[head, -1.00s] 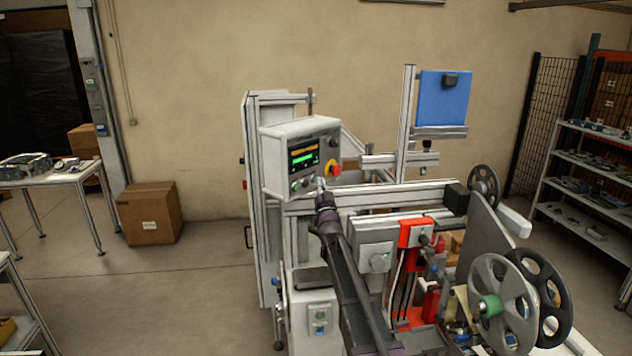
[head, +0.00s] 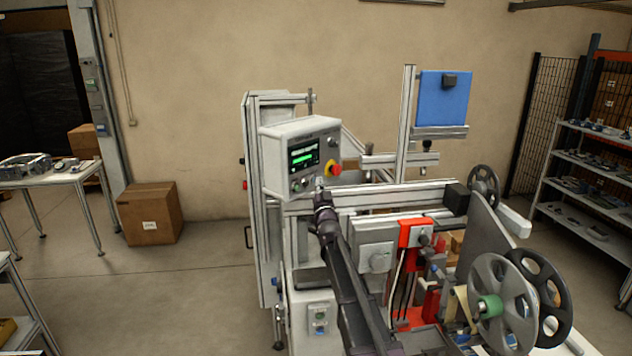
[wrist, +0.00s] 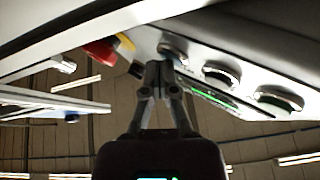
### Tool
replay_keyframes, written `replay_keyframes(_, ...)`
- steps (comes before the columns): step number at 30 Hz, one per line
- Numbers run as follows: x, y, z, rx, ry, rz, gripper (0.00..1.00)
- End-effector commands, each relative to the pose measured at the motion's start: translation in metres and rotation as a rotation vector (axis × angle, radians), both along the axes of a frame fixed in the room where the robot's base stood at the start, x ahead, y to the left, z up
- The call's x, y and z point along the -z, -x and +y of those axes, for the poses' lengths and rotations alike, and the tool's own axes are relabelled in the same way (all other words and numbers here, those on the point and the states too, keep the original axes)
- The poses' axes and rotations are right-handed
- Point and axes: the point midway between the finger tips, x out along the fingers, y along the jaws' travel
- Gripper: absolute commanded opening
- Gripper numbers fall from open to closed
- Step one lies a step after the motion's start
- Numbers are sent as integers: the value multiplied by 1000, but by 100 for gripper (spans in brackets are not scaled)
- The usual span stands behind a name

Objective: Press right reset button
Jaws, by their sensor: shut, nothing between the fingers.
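The control panel (head: 288,150) is a light grey box with a lit screen (head: 304,153) and a row of small buttons below it. The wrist view shows the panel from close up, with a round button (wrist: 172,52) nearest the fingertips, a middle one (wrist: 220,73) and a green-tinted one (wrist: 278,99). My gripper (wrist: 160,70) is shut and empty, its tips at the button nearest the red knob. I cannot tell whether they touch it. In the head view my gripper (head: 320,186) is at the panel's lower right and hides part of the button row.
A red emergency knob (head: 334,168) on a yellow base sits right of the screen; it also shows in the wrist view (wrist: 100,50). A machine rail (head: 400,194) and grey reels (head: 500,290) lie to the right. Open floor lies left of the machine.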

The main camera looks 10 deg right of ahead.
Motion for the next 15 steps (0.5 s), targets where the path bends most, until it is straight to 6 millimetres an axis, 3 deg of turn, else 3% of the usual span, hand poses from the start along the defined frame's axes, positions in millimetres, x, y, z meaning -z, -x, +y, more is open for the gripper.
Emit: replay_keyframes(15, 0, 10, -7, 0, -1, 0, 0)
